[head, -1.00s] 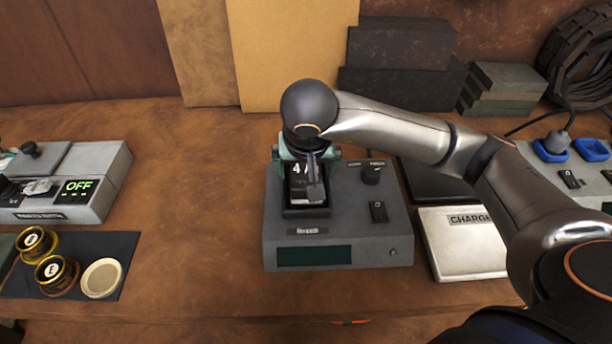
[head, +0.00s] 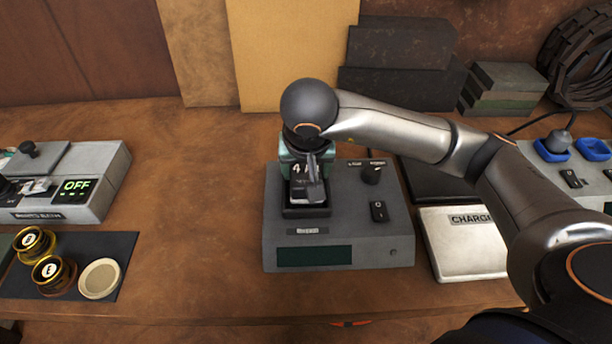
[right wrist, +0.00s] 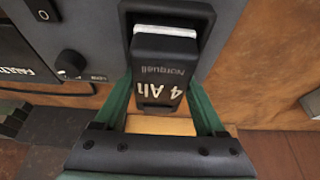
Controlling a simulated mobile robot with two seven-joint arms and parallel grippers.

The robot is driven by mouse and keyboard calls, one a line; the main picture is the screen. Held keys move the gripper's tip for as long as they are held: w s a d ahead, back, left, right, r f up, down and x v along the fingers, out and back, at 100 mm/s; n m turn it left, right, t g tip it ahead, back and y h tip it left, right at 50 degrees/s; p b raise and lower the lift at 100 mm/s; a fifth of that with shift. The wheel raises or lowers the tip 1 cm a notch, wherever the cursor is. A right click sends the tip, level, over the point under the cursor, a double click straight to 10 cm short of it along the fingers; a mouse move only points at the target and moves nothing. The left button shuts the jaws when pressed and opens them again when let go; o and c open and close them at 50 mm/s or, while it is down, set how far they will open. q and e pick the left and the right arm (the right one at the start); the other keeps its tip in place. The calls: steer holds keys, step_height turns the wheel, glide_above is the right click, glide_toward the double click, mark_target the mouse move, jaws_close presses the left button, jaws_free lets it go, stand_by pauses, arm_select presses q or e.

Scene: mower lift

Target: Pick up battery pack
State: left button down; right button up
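The battery pack (head: 299,192), dark with a pale end and marked "4 Ah" in the right wrist view (right wrist: 160,75), sits upright in the slot of a grey device (head: 340,232). My right gripper (head: 307,160) comes down over it from above. In the right wrist view its green fingers (right wrist: 160,90) lie against both sides of the pack and appear shut on it. The pack's lower end is hidden in the slot. My left gripper is not in view.
The grey device has a knob (head: 371,174) and a rocker switch (head: 378,211). A "CHARGE" plate (head: 465,250) lies to its right. At left are a box reading "OFF" (head: 85,170) and a dark mat (head: 118,250) with round parts. Bench between is clear.

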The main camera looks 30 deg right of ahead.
mark_target(307, 167)
jaws_close()
stand_by(0.3)
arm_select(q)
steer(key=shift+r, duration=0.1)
arm_select(e)
steer(key=shift+r, duration=0.1)
